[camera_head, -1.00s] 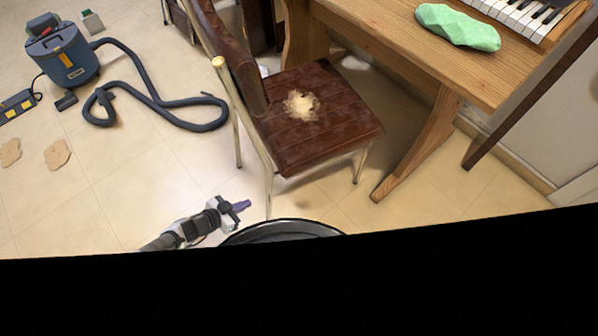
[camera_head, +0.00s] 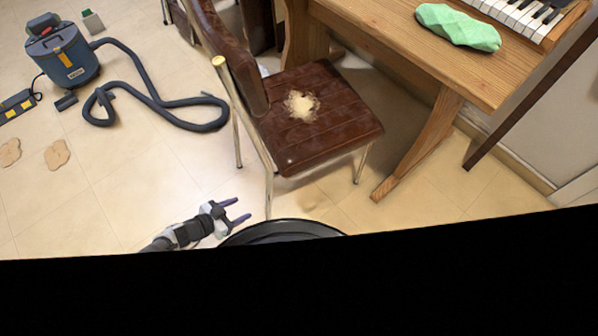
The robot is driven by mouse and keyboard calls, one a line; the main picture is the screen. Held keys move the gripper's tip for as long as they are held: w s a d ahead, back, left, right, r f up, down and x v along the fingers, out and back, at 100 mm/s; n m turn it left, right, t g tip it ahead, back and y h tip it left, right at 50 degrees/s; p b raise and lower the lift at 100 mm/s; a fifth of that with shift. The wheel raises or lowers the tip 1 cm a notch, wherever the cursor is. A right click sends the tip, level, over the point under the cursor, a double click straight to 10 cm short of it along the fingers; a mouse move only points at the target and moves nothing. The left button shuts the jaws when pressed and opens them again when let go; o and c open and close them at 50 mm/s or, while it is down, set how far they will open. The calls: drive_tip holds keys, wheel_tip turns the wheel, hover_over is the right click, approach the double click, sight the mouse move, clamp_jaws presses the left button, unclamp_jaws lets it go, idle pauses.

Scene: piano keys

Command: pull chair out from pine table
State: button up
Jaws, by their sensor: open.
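The chair (camera_head: 335,125) has a dark brown padded seat with a torn, pale patch, a brown backrest (camera_head: 224,45) on its left side and light metal legs. Its seat faces the pine table (camera_head: 385,45), with the right edge of the seat close to the table's slanted leg (camera_head: 425,145). My gripper (camera_head: 241,210) is low at the bottom centre-left, left of the chair's front leg. Its two purple fingers are apart and empty, pointing right. It appears apart from the chair.
A blue vacuum cleaner (camera_head: 65,55) with a dark hose (camera_head: 155,98) lies at the left. A power strip (camera_head: 18,106) and two tan patches (camera_head: 57,154) are on the floor. A green cloth (camera_head: 458,27) and piano keys (camera_head: 520,14) are on the table.

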drive_tip(key=s+a, duration=0.4)
drive_tip(key=a, duration=0.2)
drive_tip(key=shift+s+p, duration=0.25)
drive_tip(key=shift+p, duration=0.15)
idle(0.4)
